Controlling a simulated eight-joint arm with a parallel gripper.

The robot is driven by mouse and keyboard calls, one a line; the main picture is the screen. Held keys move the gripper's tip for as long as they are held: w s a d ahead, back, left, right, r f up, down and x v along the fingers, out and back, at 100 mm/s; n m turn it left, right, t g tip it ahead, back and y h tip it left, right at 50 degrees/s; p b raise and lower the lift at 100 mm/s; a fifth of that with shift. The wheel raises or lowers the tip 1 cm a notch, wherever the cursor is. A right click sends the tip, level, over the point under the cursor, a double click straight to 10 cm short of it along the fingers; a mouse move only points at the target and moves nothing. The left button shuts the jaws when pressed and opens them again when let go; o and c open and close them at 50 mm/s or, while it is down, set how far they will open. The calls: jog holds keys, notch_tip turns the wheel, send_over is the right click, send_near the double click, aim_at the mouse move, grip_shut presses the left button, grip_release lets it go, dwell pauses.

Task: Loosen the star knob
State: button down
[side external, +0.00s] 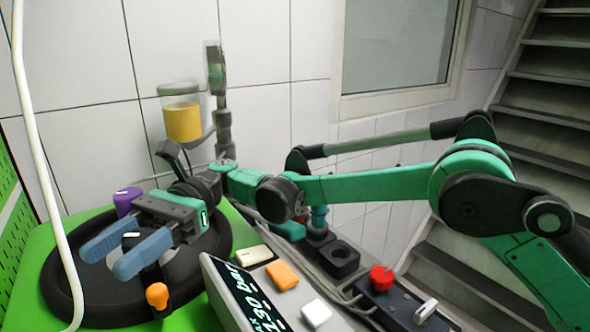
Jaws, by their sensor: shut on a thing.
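My gripper (118,254), with two blue fingers, is at the lower left over a round black base on the green bench. The fingers are shut on a dark knob (131,241) with a white mark on top, which I take to be the star knob. The fingers hide most of its outline, so its star shape and how far it is turned cannot be told. A purple knob (125,201) stands just behind the fingers. An orange knob (157,296) on a dark arm is in front of them.
A red knob (381,278) sits on a black box further right. A jar with yellow contents (183,122) is behind. A white cable hangs at the left.

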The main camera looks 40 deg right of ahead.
jog(key=shift+g, duration=0.3)
jog(key=shift+c, duration=1.6)
grip_release()
